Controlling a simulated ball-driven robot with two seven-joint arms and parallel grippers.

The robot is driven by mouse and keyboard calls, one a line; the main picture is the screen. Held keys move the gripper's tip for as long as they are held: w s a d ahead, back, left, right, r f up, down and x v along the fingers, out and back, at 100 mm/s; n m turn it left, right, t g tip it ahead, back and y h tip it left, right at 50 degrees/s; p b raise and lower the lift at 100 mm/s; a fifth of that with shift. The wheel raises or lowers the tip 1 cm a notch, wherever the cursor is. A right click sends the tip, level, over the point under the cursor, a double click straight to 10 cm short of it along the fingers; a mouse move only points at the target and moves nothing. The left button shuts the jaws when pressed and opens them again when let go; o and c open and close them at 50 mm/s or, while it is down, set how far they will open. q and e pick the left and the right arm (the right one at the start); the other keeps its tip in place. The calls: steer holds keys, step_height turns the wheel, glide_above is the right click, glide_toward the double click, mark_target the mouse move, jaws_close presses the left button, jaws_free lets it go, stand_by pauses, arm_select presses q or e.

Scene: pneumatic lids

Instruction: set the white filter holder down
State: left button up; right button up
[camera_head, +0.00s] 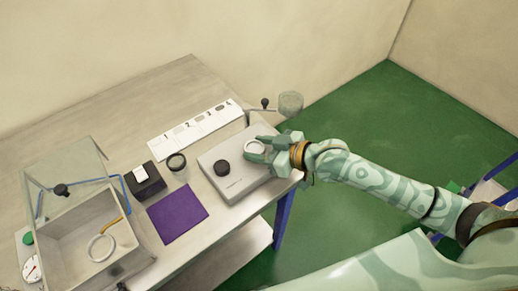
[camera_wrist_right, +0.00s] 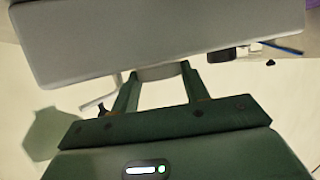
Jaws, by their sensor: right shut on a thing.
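The white filter holder (camera_head: 256,146) is a small white ring between the fingers of my right gripper (camera_head: 254,151), over the right part of a pale grey box (camera_head: 222,184). My right gripper is shut on it. In the right wrist view, the pale holder (camera_wrist_right: 158,73) shows as a strip between the two green fingers, partly hidden by a large grey block-like surface (camera_wrist_right: 160,35). I cannot tell whether the holder touches the box. My left gripper is not in view.
A purple mat (camera_head: 177,213) lies left of the grey box, which has a black knob (camera_head: 222,168). A dark ring (camera_head: 176,161), black box (camera_head: 146,187) and numbered white strip (camera_head: 195,130) stand behind. At left is an open-lidded box (camera_head: 70,225) with a white ring (camera_head: 100,248) inside.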

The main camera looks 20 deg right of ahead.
steer(key=shift+r, duration=0.1)
steer(key=o, duration=1)
steer(key=shift+c, duration=0.2)
steer(key=shift+s, duration=0.15)
steer(key=p+v, duration=0.2)
steer(key=v, duration=1)
